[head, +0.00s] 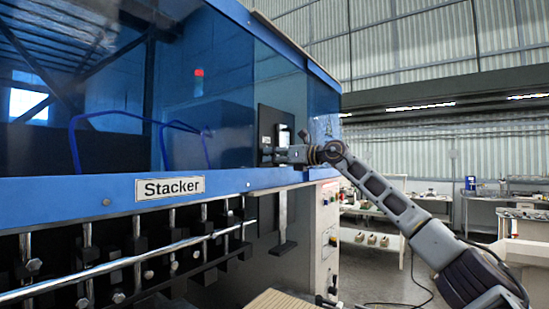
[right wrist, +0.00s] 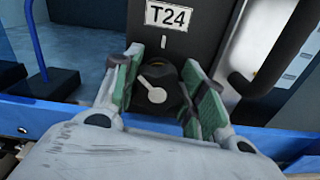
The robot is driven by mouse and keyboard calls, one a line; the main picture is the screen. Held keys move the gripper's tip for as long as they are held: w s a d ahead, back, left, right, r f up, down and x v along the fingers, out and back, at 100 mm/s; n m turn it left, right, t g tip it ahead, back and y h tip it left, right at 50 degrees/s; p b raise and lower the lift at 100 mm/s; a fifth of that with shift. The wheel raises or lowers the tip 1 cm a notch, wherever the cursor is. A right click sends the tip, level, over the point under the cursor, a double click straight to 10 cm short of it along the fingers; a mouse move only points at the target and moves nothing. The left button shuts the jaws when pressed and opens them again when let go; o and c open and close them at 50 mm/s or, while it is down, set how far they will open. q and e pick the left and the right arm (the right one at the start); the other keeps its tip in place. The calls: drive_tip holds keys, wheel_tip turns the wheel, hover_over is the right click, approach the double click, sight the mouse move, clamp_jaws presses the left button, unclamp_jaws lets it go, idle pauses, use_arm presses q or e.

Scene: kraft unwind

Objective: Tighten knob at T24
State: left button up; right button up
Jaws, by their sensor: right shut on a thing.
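The T24 label (right wrist: 168,16) is on a dark panel in the right wrist view, with a short white line below it. Under that line is a round black knob (right wrist: 155,90) with a white pointer tilted to the upper left, off the line. My right gripper (right wrist: 164,88) has its green-padded fingers on either side of the knob and is shut on it. In the head view my right gripper (head: 272,155) is at the dark panel (head: 268,120) on the machine's right end, and the knob cannot be made out there. My left gripper is not in view.
A black handle (right wrist: 262,60) stands out right of the knob. The blue machine carries a Stacker sign (head: 170,188), with metal rods (head: 120,264) and clamps below. Benches (head: 375,240) stand in the background at right.

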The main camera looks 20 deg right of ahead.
drive_tip(key=o, duration=1)
drive_tip(key=shift+o, duration=0.2)
drive_tip(key=shift+s+d, duration=0.1)
drive_tip(key=shift+s, duration=0.05)
drive_tip(key=v, duration=1.1)
drive_tip(key=shift+s+d, duration=0.15)
drive_tip(key=shift+s, duration=0.2)
